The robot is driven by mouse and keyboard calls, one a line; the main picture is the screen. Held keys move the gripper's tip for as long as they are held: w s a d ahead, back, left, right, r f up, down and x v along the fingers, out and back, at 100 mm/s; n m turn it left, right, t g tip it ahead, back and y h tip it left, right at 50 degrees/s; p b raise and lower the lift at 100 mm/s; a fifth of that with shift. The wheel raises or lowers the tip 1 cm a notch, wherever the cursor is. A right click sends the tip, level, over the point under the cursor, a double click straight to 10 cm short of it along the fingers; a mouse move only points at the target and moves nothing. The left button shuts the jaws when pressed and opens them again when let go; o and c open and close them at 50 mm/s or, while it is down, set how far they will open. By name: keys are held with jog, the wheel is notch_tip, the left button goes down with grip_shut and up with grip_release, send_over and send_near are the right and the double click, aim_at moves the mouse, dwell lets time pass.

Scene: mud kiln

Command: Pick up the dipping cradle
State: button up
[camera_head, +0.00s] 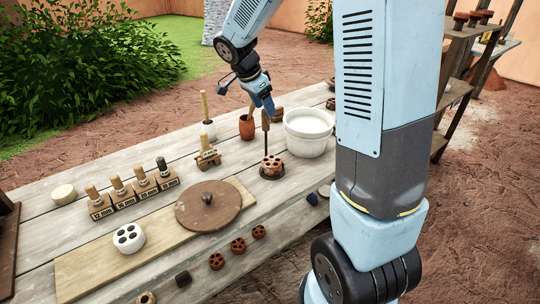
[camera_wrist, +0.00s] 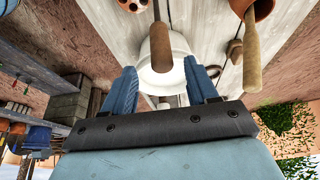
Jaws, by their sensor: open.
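The dipping cradle (camera_head: 265,140) stands upright on the table beside the white tub. It looks like a dark round base with a thin upright rod and a brown grip. A perforated terracotta piece (camera_head: 272,163) sits on its base. My gripper (camera_head: 266,106) is above it, fingers pointing down at the top of the grip. In the wrist view, the open blue fingers (camera_wrist: 164,92) are on either side of the brown grip (camera_wrist: 162,75), with gaps visible on both sides. The cradle's base is mostly out of that view, at the top edge.
The white tub (camera_head: 308,133) is just right of the cradle. A terracotta pot with a wooden-handled tool (camera_head: 247,126) and a white pot (camera_head: 208,130) stand to the left. A round brown lid (camera_head: 208,212) lies on a board nearer. Several small perforated pieces (camera_head: 238,245) line the front.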

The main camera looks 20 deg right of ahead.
aim_at(267, 118)
jog(key=shift+a+x, duration=0.2)
jog(key=shift+x, duration=1.35)
jog(key=shift+a+x, duration=0.2)
jog(key=shift+x, duration=1.35)
jog(key=shift+w+f, duration=0.1)
grip_shut()
